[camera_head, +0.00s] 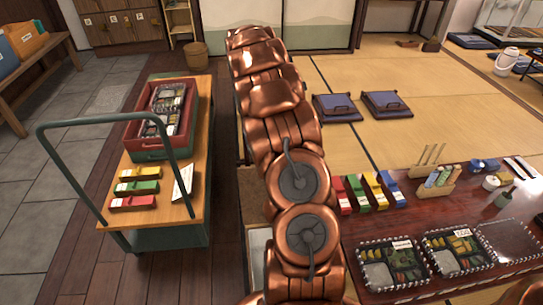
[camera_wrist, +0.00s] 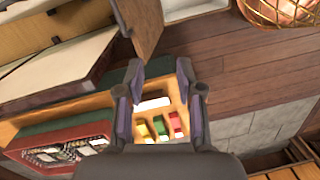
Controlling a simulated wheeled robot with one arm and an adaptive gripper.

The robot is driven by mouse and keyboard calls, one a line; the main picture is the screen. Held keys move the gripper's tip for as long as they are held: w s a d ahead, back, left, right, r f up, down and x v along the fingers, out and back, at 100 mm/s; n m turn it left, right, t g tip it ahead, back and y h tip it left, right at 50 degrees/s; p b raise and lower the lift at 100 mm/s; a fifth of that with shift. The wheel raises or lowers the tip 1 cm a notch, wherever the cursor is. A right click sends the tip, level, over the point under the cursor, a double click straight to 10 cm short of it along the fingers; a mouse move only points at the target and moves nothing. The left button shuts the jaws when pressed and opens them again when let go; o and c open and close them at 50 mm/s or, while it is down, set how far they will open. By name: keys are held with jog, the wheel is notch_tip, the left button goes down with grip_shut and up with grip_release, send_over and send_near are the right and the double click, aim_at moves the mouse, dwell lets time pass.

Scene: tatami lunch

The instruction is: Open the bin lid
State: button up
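My gripper (camera_wrist: 160,70) is open in the wrist view, with its two dark fingers apart and no object held between them. The colored boxes seen between the fingers are farther off on the cart. In the head view my copper arm runs up the middle, and I cannot make out the gripper there. No bin is clearly recognizable. A brown panel (camera_head: 251,190) and a pale surface (camera_head: 260,243) show partly behind my arm. A brown panel (camera_wrist: 142,25) beside a white tray-like shape (camera_wrist: 196,9) also shows in the wrist view. I cannot tell whether these belong to the bin.
A green-handled cart (camera_head: 165,235) stands left, with a red-walled crate (camera_head: 150,142) and several colored boxes. A low dark table (camera_head: 440,215) with bento trays stands right. A round wooden tub (camera_head: 196,56) stands at the back. Cushions (camera_head: 337,107) lie on the tatami.

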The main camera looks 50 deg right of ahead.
jog(key=shift+w+d+f+n+t+y+b, duration=0.15)
jog(key=shift+d+f+n+b, duration=0.2)
jog(key=shift+d+f, duration=1.65)
jog(key=shift+w+d+f+n+t+y+b, duration=0.15)
jog(key=shift+d+f+n, duration=0.45)
jog(key=shift+f, duration=2.65)
jog(key=shift+w+d+f+n+b, duration=0.1)
jog(key=shift+d+f+n+b, duration=0.15)
jog(key=shift+d+f, duration=1.8)
jog(key=shift+a+f, duration=0.55)
jog(key=shift+a, duration=0.05)
jog(key=shift+c, duration=0.4)
grip_shut()
